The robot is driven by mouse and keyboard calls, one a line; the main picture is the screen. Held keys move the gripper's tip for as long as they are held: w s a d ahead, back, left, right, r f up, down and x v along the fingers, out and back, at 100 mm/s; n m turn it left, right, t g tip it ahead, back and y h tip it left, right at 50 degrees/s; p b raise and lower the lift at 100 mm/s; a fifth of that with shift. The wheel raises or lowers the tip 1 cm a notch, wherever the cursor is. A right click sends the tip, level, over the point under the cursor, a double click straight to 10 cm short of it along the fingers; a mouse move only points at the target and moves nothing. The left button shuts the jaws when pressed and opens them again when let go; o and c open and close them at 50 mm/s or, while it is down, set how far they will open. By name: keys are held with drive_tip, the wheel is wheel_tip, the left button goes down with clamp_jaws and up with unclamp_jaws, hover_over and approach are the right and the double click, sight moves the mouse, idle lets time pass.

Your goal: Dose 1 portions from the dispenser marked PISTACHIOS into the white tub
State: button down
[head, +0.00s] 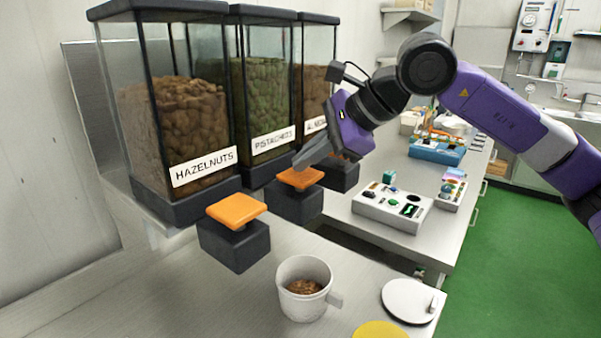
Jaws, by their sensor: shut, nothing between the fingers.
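The dispenser marked PISTACHIOS (262,100) is the middle of three clear bins and holds green nuts. Its orange press pad (299,178) tops a dark block at its front. My gripper (297,167) is shut and empty, with its tips right over this pad; I cannot tell whether they touch it. A white tub (303,309) with a side handle stands upright on the counter at the lower middle, in front of the dispensers. Brown pieces lie inside it.
The HAZELNUTS dispenser (180,125) with its orange pad (236,209) stands to the left. A third dispenser (318,85) is partly hidden behind my gripper. A control box (385,211) stands to the right. A white round plate (404,300) and a yellow disc (380,331) lie right of the tub.

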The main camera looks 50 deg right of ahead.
sight(305, 174)
drive_tip(key=shift+f+b, duration=0.65)
idle(0.6)
drive_tip(key=shift+r, duration=0.1)
drive_tip(key=shift+r+p, duration=0.55)
drive_tip(key=shift+r, duration=0.8)
drive_tip(key=shift+r+p, duration=0.95)
drive_tip(key=shift+r, duration=1.55)
